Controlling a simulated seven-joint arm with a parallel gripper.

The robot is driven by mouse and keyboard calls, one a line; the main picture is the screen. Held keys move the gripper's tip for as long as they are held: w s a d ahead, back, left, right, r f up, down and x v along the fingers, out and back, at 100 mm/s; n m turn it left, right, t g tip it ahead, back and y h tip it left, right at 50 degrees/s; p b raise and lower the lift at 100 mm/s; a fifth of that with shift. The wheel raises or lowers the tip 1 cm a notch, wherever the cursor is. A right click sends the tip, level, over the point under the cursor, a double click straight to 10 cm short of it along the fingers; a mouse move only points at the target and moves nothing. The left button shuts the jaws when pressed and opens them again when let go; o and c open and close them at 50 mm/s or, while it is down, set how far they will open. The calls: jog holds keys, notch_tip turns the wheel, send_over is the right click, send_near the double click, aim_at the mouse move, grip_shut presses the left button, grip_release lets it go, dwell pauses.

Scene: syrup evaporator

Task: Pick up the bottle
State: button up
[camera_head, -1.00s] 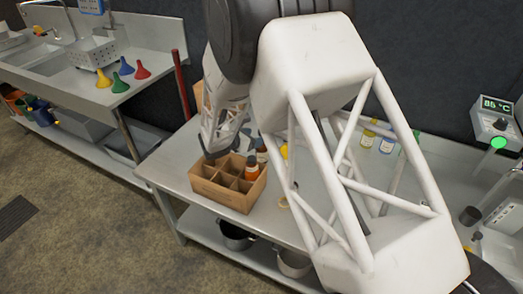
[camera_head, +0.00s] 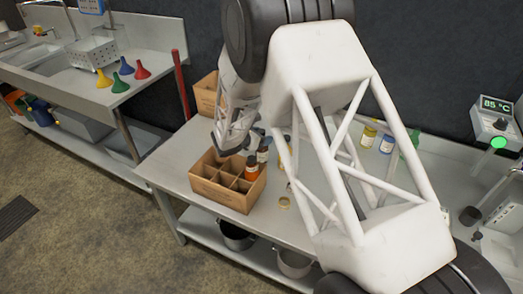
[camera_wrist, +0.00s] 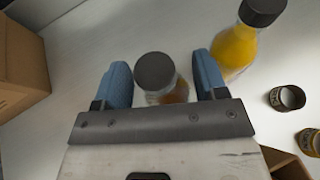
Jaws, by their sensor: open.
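In the wrist view, a dark-capped bottle (camera_wrist: 160,80) with amber contents stands between the two blue fingers of my gripper (camera_wrist: 163,80). The fingers are apart, one on each side of it; I cannot tell whether either touches it. In the head view, my gripper (camera_head: 250,138) is low behind the cardboard crate, partly hidden by my own arm. A dark-capped bottle with a pale label (camera_head: 262,155) shows just below it. An orange bottle (camera_head: 251,169) stands in a right-hand compartment of the divided crate (camera_head: 222,194).
A yellow bottle (camera_wrist: 236,50) stands close to the right finger. Small round lids or jars (camera_wrist: 287,98) lie further right. A cardboard box (camera_head: 206,93) is at the back of the steel table (camera_head: 173,164). Yellow- and blue-labelled jars (camera_head: 387,143) stand at the back right.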

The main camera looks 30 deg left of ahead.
jog(key=shift+c, duration=0.5)
grip_shut()
